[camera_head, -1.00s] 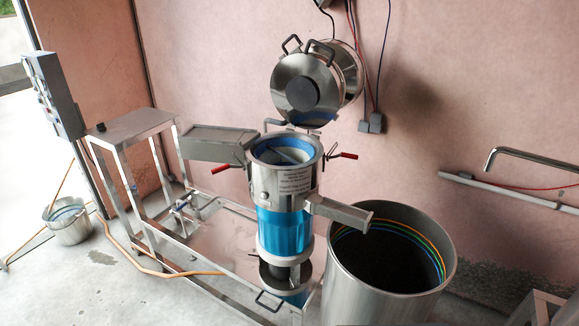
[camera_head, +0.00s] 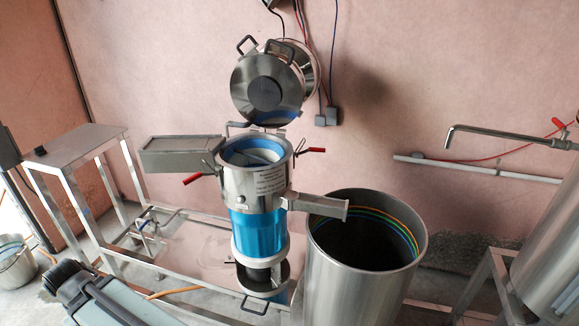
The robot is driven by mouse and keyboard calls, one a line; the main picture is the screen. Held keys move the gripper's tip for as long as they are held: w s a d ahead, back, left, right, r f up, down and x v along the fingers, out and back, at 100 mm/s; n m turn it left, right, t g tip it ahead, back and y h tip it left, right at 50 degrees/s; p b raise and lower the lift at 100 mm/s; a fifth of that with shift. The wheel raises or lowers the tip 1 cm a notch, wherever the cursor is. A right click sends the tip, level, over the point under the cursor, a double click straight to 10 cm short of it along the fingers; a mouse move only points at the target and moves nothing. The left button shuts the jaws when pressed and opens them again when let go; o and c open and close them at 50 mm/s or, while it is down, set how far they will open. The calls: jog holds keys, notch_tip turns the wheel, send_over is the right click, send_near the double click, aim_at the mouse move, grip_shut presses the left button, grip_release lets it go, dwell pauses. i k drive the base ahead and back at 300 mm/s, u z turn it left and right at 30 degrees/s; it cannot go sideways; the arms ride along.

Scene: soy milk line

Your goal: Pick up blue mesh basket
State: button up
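A blue-rimmed basket with a pale inside (camera_head: 250,153) sits in the open top of the steel machine (camera_head: 262,188) at the middle. Only its rim and inside show; I cannot make out mesh, and its outer wall is hidden by the machine. A dark and pale grey part of my arm (camera_head: 104,300) shows at the lower left, well apart from the basket. I cannot make out gripper fingers on it, or whether they are open or shut.
The round lid (camera_head: 268,84) stands raised behind the opening. Red-tipped clamp handles (camera_head: 310,150) stick out at both sides. A steel spout (camera_head: 322,207) points right over a large steel drum (camera_head: 366,285). A metal frame table (camera_head: 85,142) stands left, and a steel tank (camera_head: 550,255) right.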

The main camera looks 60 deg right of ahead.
aim_at(255, 164)
jog(key=z, duration=0.45)
jog(key=i, duration=1)
jog(key=u, duration=0.05)
